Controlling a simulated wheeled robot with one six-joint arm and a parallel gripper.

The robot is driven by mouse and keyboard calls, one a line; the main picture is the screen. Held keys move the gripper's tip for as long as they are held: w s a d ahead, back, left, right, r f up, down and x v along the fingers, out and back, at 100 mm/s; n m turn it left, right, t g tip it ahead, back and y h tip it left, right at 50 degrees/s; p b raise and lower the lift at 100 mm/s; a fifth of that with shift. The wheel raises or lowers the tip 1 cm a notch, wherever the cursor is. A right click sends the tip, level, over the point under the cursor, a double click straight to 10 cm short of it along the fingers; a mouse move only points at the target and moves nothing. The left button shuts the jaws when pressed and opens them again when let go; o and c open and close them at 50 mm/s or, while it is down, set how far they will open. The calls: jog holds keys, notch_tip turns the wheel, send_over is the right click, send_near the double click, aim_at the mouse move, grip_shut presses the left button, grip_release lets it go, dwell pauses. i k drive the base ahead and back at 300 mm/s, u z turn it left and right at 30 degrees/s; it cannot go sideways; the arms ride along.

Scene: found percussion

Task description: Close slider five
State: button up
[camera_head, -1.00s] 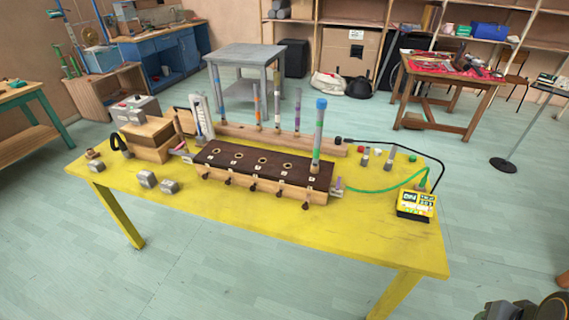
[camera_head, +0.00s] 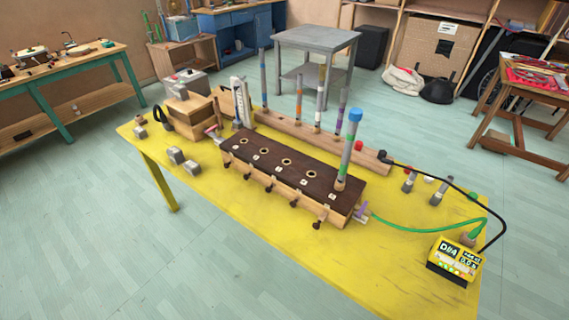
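A long wooden box with a dark top (camera_head: 270,158) lies across the yellow table. Several dark-knobbed sliders stick out along its front side. The rightmost slider (camera_head: 319,222), at the end nearest the yellow meter, seems to reach out furthest. Small pale labels sit by the sliders, but their numbers are too small to read. A grey tube with a blue cap and green bands (camera_head: 348,148) stands upright at the right end of the top. The other holes in the top look empty. My gripper is not in view.
The yellow table (camera_head: 270,240) has clear room before the box. A yellow meter (camera_head: 455,263) stands at right, with a green hose (camera_head: 420,230) and black cable (camera_head: 450,180). A wooden rack of upright tubes (camera_head: 325,140) is behind. Metal blocks (camera_head: 176,156) lie left. Floor in front is free.

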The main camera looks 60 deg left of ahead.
aim_at(315, 226)
jog(key=u, duration=2.15)
jog(key=i, duration=0.45)
jog(key=z, duration=0.1)
jog(key=k, duration=0.65)
jog(key=u, duration=0.75)
jog(key=i, duration=0.4)
jog(key=z, duration=0.05)
